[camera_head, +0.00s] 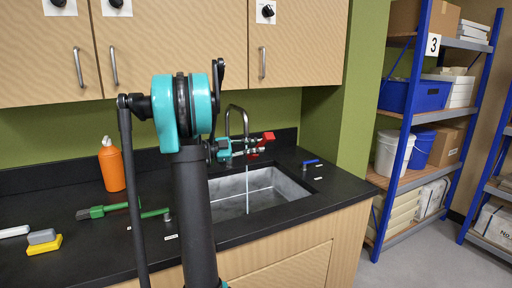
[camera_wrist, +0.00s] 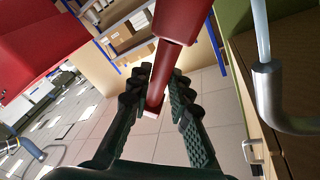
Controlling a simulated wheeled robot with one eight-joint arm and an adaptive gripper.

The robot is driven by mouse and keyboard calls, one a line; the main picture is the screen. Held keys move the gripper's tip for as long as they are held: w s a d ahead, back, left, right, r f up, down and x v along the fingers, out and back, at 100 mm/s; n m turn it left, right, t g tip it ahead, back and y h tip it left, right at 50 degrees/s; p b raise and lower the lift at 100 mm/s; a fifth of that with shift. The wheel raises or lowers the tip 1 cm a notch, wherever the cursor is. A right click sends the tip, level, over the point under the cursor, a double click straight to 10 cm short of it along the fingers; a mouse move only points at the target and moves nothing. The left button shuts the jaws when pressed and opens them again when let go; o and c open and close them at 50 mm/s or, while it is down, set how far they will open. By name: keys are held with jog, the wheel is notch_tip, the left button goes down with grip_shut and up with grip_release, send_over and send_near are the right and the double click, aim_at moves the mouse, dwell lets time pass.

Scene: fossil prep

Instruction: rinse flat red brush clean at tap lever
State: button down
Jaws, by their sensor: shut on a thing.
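The flat red brush (camera_head: 268,137) is in my gripper (camera_head: 238,148), held above the sink close to the tap. In the wrist view its red handle (camera_wrist: 160,85) runs between my gripper's fingers (camera_wrist: 165,108), which are closed on it. A broad red part (camera_wrist: 45,40) fills the upper left there. The tap (camera_head: 229,110) has a thin water stream (camera_head: 247,190) falling into the sink (camera_head: 280,188). In the wrist view the tap spout (camera_wrist: 285,95) and its stream (camera_wrist: 261,28) are at the right, apart from the handle. A blue lever (camera_head: 311,162) stands right of the sink.
A green lever (camera_head: 155,213) and a green brush (camera_head: 100,211) lie left of the sink. An orange bottle (camera_head: 111,165) and yellow (camera_head: 45,245) and grey (camera_head: 41,236) blocks are further left. Cabinets (camera_head: 170,45) hang above; shelving (camera_head: 405,130) stands right.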

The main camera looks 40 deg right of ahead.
jog(key=s+a+r, duration=0.2)
jog(key=s+a, duration=0.4)
jog(key=s, duration=0.2)
jog(key=shift+s+a+r, duration=0.15)
jog(key=shift+a+r, duration=0.15)
jog(key=shift+a, duration=0.1)
